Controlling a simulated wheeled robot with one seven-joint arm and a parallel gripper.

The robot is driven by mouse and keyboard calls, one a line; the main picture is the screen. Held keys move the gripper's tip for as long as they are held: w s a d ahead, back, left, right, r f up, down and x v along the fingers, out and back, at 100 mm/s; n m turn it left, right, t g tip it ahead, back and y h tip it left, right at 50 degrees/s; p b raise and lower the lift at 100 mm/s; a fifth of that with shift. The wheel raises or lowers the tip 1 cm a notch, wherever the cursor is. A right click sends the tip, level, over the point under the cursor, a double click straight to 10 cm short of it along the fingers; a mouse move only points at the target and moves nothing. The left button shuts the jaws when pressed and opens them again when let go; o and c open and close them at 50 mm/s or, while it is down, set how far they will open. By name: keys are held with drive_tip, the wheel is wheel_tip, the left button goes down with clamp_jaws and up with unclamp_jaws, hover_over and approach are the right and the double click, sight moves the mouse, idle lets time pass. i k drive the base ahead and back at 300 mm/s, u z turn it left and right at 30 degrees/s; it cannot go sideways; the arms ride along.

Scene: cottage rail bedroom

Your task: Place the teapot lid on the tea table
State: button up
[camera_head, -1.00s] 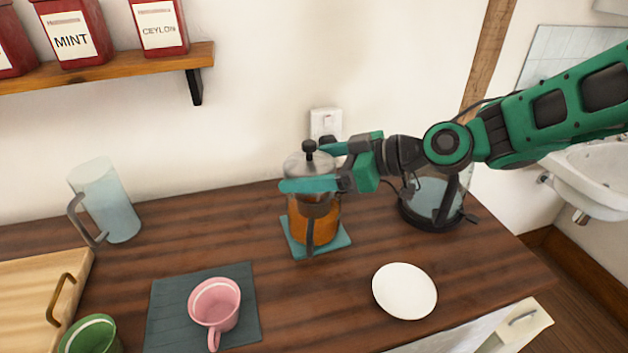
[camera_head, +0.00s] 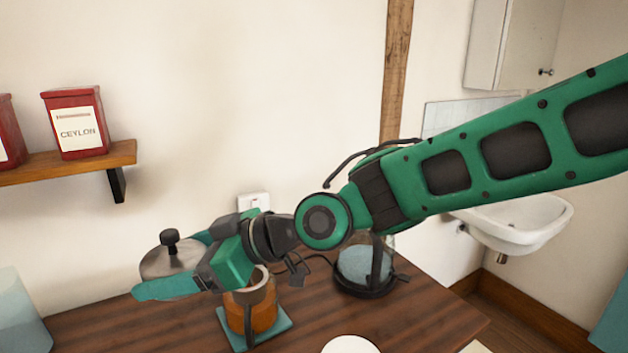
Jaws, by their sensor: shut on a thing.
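My gripper (camera_head: 172,268) is shut on the teapot lid (camera_head: 166,262), a silver metal dome with a black knob. It holds the lid upright in the air, up and to the left of the teapot. The teapot (camera_head: 262,312), a glass pot of amber tea, stands on a teal mat (camera_head: 232,337) on the dark wooden counter (camera_head: 420,310). Its top is bare, and my gripper partly covers it. I cannot tell whether this counter is the tea table; no other table shows.
A glass kettle (camera_head: 365,265) on a black base stands right of the teapot. A white saucer (camera_head: 350,345) is cut by the bottom edge. A pale pitcher (camera_head: 20,315) stands at the left. A shelf (camera_head: 70,160) holds red tins (camera_head: 77,130). A sink (camera_head: 515,222) is at the right.

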sight(177, 313)
drive_tip(key=k, duration=0.9)
drive_tip(key=u, duration=0.05)
